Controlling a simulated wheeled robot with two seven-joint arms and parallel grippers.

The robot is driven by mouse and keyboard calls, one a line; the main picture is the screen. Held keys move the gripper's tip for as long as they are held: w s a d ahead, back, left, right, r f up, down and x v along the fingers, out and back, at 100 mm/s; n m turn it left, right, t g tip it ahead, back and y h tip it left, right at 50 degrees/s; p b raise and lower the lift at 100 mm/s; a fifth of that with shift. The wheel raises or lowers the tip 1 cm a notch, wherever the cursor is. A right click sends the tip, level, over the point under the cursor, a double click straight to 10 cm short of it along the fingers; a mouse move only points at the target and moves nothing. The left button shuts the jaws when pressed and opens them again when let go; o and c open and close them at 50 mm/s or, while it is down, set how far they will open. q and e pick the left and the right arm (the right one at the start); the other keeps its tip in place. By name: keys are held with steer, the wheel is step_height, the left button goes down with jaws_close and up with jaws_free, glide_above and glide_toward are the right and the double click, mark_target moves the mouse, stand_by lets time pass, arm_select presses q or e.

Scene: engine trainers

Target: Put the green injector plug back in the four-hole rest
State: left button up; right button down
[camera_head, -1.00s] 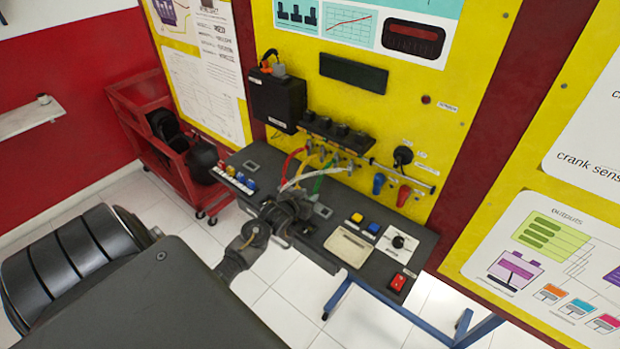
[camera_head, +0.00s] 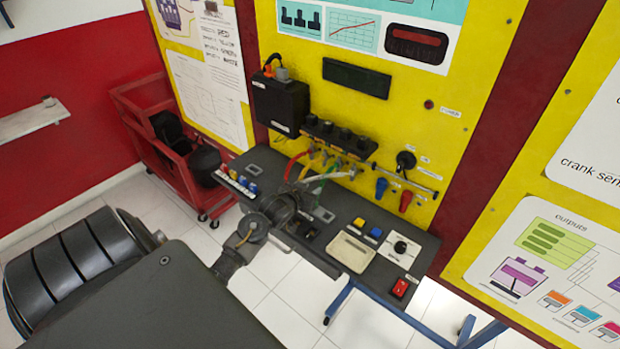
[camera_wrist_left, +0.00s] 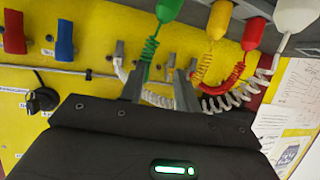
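The green plug (camera_wrist_left: 168,9) shows at the top edge of the left wrist view, its outer end cut off. The yellow plug (camera_wrist_left: 218,19), red plug (camera_wrist_left: 253,34) and white plug (camera_wrist_left: 292,15) stand beside the green one. My right gripper is not in view.
The desk (camera_head: 378,270) carries a beige pad (camera_head: 350,250), buttons and a red switch (camera_head: 400,288). A black injector row (camera_head: 340,137) is on the yellow panel above. Blue (camera_head: 381,187) and red (camera_head: 405,201) connectors hang right of the cords.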

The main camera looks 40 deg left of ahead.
arm_select(q)
steer(key=o, duration=0.6)
steer(key=b+v, duration=0.2)
steer(key=v, duration=0.9)
steer(key=shift+w+f, duration=0.1)
